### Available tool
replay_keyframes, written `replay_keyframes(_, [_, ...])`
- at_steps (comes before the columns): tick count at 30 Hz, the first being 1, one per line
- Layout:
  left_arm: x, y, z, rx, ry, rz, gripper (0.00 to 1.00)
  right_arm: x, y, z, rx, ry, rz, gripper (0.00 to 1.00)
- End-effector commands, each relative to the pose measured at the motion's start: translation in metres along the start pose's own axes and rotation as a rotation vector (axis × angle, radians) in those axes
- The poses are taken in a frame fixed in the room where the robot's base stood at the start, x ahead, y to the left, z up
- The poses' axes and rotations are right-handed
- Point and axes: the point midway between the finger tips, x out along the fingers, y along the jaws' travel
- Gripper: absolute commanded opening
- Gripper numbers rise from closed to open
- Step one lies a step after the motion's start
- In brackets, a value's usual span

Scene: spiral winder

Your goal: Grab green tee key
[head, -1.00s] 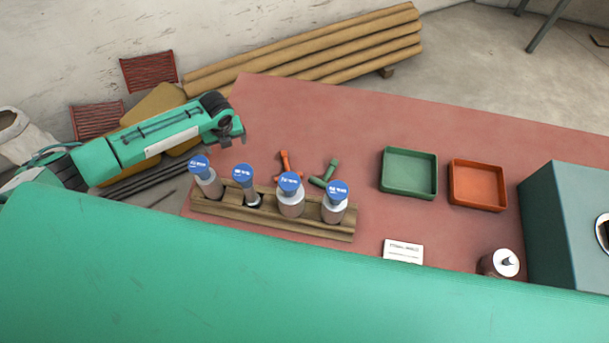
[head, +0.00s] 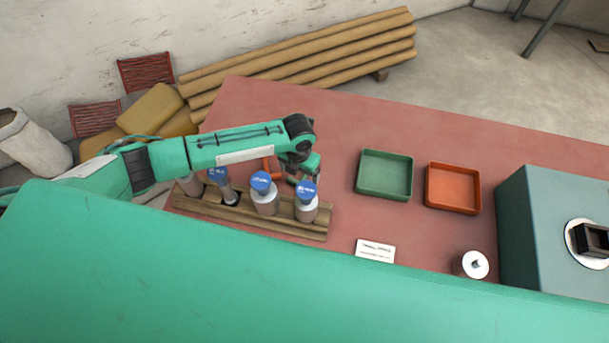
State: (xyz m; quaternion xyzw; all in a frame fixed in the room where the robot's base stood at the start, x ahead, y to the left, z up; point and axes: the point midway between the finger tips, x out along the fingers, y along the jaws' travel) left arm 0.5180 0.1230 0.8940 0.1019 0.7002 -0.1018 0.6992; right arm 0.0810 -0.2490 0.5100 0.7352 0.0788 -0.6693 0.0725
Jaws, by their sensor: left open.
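My left gripper (head: 301,175) is above the table behind the right end of the wooden rack, pointing down and open. The green tee key (head: 314,162) is mostly hidden behind it; only a small green part shows at the gripper's right side. I cannot tell whether the key is between the fingers or whether they touch it. An orange tee key (head: 269,165) lies just left of the gripper, partly covered by my arm. My right gripper is not in view.
The wooden rack (head: 245,217) holds several blue-capped bottles close in front of the gripper. A green tray (head: 385,175) and an orange tray (head: 453,188) lie to the right, both empty.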

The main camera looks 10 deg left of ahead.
Motion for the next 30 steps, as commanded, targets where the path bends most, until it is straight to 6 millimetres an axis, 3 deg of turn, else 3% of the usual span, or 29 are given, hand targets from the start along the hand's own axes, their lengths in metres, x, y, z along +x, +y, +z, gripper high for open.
replay_keyframes(9, [0.018, -0.001, -0.001, -0.002, 0.002, 0.0, 0.87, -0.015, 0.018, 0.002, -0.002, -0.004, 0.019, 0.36])
replay_keyframes(19, [0.054, -0.002, -0.001, -0.001, 0.001, 0.001, 0.87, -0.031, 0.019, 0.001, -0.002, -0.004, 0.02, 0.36])
replay_keyframes(29, [0.059, -0.001, -0.001, -0.001, -0.001, 0.0, 0.87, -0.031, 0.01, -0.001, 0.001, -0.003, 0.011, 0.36])
replay_keyframes(30, [0.059, -0.001, -0.001, -0.001, -0.001, 0.0, 0.81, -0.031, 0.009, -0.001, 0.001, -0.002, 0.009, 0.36])
